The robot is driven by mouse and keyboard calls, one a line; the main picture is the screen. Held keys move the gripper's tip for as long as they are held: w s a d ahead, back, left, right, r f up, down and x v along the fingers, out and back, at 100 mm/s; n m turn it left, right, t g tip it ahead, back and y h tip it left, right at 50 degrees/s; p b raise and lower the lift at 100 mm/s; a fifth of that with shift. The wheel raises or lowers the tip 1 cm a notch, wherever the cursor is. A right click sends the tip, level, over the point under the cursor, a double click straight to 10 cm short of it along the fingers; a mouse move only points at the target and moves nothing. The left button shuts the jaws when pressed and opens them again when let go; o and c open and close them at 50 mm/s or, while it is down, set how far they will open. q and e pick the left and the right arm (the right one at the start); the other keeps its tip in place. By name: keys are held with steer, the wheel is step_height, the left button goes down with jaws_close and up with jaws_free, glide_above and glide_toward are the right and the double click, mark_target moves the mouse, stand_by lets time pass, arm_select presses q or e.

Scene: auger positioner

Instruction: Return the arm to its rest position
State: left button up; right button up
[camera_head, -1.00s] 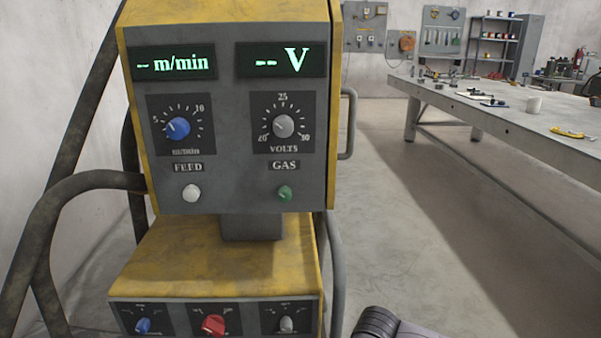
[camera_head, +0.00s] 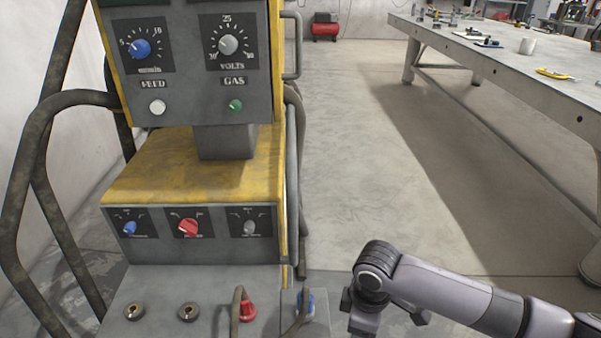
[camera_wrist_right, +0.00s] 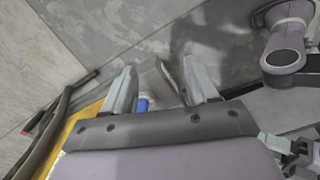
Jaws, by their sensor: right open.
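My right arm (camera_head: 440,287) comes in from the lower right in the head view, bent, with its wrist end low beside the welding machine (camera_head: 180,165). In the right wrist view my right gripper (camera_wrist_right: 160,72) is open, its two pale fingers apart with nothing held between them. My left gripper is in neither view.
Thick dark hoses (camera_head: 35,150) loop along the machine's left. A grey workbench (camera_head: 500,62) with tools stands at right. The floor (camera_head: 380,150) between machine and bench is clear.

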steer(key=s+a+f+m+t+y, duration=0.3)
steer(key=s+a+y, duration=0.25)
steer(key=a, duration=0.35)
steer(key=s+d+m+t+h, duration=0.25)
steer(key=d+m+t, duration=0.2)
steer(key=d, duration=0.35)
steer(key=s+d+m+t+h, duration=0.1)
steer(key=s+d+m+t, duration=0.3)
steer(key=d, duration=0.5)
step_height(320, 180, up, 15)
steer(key=g+p, duration=0.1)
steer(key=p, duration=1.7)
steer(key=shift+s+d+f, duration=0.15)
steer(key=shift+d+f, duration=0.05)
steer(key=shift+d, duration=0.1)
steer(key=shift+m, duration=0.25)
